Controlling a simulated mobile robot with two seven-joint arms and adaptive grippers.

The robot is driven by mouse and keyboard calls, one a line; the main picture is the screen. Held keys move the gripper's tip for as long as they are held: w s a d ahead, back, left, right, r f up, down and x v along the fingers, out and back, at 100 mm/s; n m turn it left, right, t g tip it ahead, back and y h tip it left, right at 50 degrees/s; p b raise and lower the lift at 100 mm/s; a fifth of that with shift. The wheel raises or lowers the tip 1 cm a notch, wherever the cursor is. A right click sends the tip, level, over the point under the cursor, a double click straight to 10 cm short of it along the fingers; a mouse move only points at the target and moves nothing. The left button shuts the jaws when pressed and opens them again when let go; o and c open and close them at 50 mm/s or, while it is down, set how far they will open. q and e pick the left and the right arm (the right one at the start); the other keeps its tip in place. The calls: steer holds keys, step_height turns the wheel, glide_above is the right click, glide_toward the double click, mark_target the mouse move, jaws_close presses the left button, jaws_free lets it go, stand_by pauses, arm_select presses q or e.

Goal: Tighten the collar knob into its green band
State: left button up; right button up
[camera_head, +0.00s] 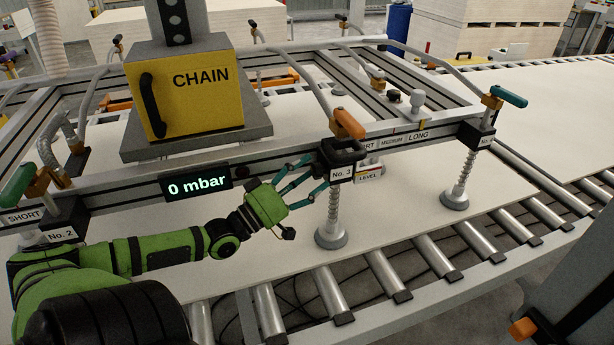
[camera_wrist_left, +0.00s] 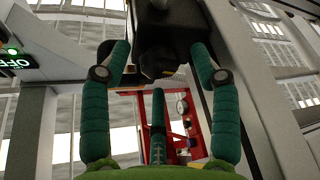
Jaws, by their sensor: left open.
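The black collar block labelled No. 3 (camera_head: 342,157) sits on the front rail of the frame, above a spring suction cup (camera_head: 331,232). My left gripper (camera_head: 317,176) is open, its green fingers reaching up to the left side of this collar. In the left wrist view the open fingers (camera_wrist_left: 159,66) stand on both sides of a dark knob-like part (camera_wrist_left: 158,58) under the black block (camera_wrist_left: 170,28). I cannot tell whether they touch it. I see no green band on the collar. My right gripper is not in view.
A yellow CHAIN box (camera_head: 190,95) and a 0 mbar display (camera_head: 196,185) are left of the collar. An orange-handled lever (camera_head: 349,124) rises above it, and a small LEVEL plate (camera_head: 369,176) hangs right. A pale board (camera_head: 400,215) lies below on rollers.

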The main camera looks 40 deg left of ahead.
arm_select(q)
steer(key=c, duration=1.1)
steer(key=m+h, duration=0.1)
steer(key=m, duration=0.2)
steer(key=shift+a+h, duration=0.15)
steer(key=shift+h, duration=0.15)
steer(key=m+h, duration=0.2)
steer(key=m, duration=0.2)
steer(key=shift+m+b, duration=0.3)
steer(key=shift+b, duration=0.1)
steer(key=o, duration=1.1)
steer(key=shift+w+a, duration=0.1)
